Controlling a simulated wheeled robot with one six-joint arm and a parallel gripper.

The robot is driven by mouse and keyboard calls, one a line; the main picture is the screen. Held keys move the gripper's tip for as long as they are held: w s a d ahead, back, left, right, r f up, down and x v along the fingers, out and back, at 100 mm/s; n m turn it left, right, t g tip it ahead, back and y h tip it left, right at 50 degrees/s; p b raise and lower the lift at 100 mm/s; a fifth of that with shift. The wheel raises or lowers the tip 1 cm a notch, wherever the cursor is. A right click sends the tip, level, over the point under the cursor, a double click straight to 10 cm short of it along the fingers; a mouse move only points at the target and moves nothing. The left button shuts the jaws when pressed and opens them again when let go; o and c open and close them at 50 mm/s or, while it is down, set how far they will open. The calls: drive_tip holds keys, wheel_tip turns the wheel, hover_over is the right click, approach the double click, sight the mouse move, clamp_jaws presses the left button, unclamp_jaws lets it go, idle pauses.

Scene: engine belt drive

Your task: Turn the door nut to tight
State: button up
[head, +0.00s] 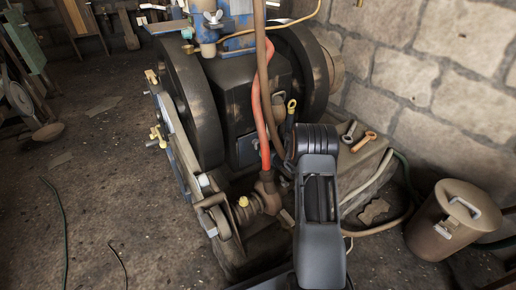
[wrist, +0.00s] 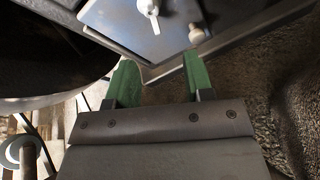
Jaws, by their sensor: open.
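In the wrist view a pale wing-shaped nut (wrist: 150,9) sits on a blue-grey plate (wrist: 115,17), which looks like the door; the nut is cut by the top edge. My gripper (wrist: 160,62) has two green fingers, spread apart with nothing between them. Its fingertips are below the nut in the picture, near the plate's lower corner. In the head view a small blue-grey panel (head: 247,150) low on the engine may be the same door; its nut is too small to make out. My dark arm (head: 318,200) hides my gripper there.
A round pale knob (wrist: 196,34) stands close to the right fingertip. A dark flywheel (wrist: 50,55) curves at the left of the wrist view. In the head view a red hose (head: 265,120) hangs close to my arm. A lidded bin (head: 452,222) stands at the right.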

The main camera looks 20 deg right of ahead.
drive_tip(key=r+b+x, duration=0.2)
drive_tip(key=x, duration=0.6)
drive_tip(key=shift+w, duration=0.5)
drive_tip(key=shift+a+f, duration=0.1)
clamp_jaws()
